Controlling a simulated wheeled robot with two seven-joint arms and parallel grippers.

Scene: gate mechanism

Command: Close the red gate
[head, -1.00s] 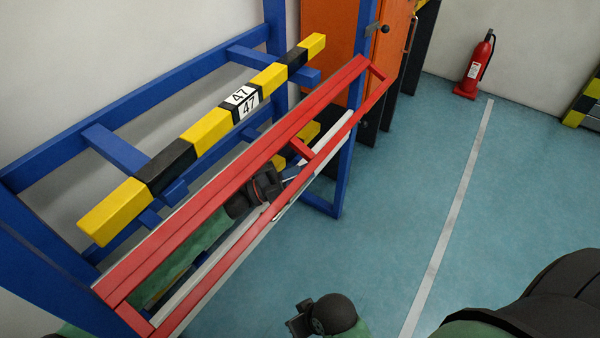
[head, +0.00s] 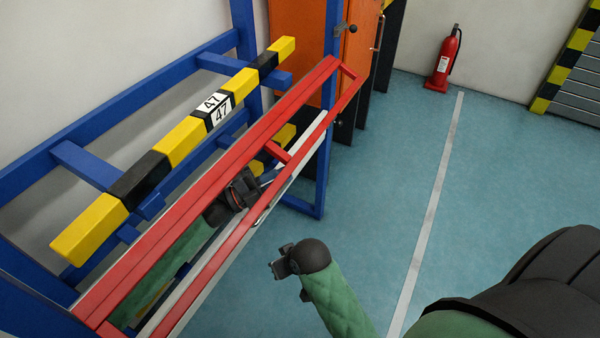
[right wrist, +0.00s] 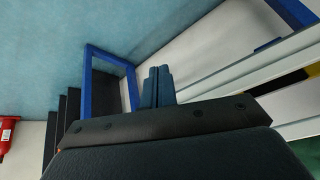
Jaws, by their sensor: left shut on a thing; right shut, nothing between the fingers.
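The red gate (head: 215,178) is a long frame of red rails with a pale grey strip along its edge. It runs diagonally across the left half of the head view, in front of the blue rack. My left forearm lies behind the gate's rails. My left gripper (head: 250,190) shows in the gap between them, shut on a part of the gate; its fingertips are partly hidden. My right gripper (head: 278,266) is apart from the gate, low over the floor on its right. In the right wrist view its fingers (right wrist: 158,85) are together with nothing between them.
The blue rack (head: 85,163) carries a yellow and black bar (head: 185,140) marked 47 behind the gate. Orange cabinet doors (head: 358,55) stand beyond the gate's far end. A red fire extinguisher (head: 443,62) stands by the back wall. The floor (head: 390,170) on the right is clear.

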